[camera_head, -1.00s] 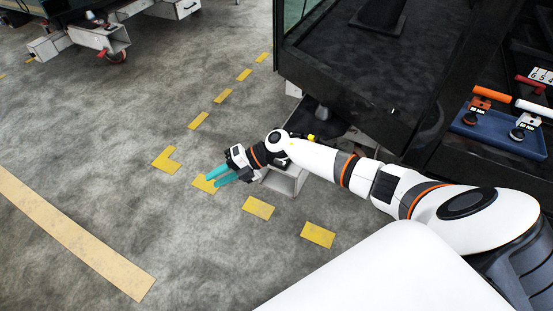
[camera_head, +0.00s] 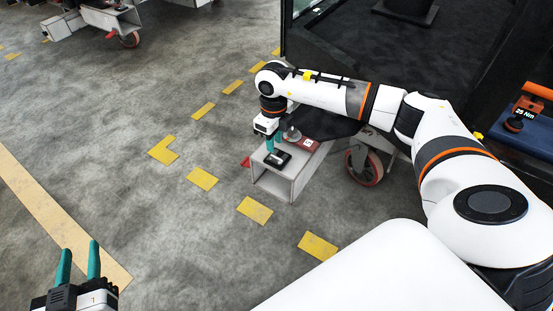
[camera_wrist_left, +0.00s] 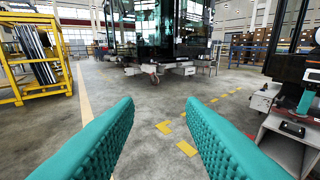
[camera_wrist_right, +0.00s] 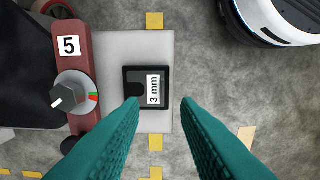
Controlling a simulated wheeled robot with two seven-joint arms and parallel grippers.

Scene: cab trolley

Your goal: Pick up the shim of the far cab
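A black shim (camera_head: 278,158) with a white "3 mm" label lies on the pale bracket (camera_head: 272,183) of a trolley under the nearer dark cab (camera_head: 370,50). It also shows in the right wrist view (camera_wrist_right: 133,84). My right gripper (camera_head: 277,143) points down just above it, fingers open; in the right wrist view the left fingertip overlaps the shim's lower edge. I cannot tell whether they touch. My left gripper (camera_head: 78,256) is open and empty over the floor at the lower left. Another cab (camera_wrist_left: 160,28) stands farther off; I cannot make out a shim there.
A red block (camera_wrist_right: 88,40) numbered 5 with a grey knob (camera_wrist_right: 70,92) sits beside the shim. A caster wheel (camera_head: 363,166) is right of the bracket. A blue tray (camera_head: 545,140) with an orange "25 Nm" tool is at the right.

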